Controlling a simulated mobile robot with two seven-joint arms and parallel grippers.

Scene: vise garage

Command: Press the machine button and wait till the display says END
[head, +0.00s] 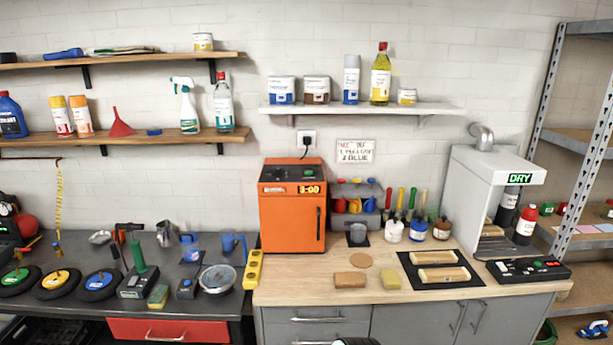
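A grey machine (487,190) with an open front bay and a pipe on top stands at the right end of the wooden counter. Its display (520,178) reads DRY in green. Neither of my grippers can be made out.
Two wooden blocks lie on a black mat (407,270). A brown block (350,280), a yellow sponge (391,282) and several jars stand on the counter (310,292). A metal rack (580,150) is at right. A dark piece shows at the bottom edge.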

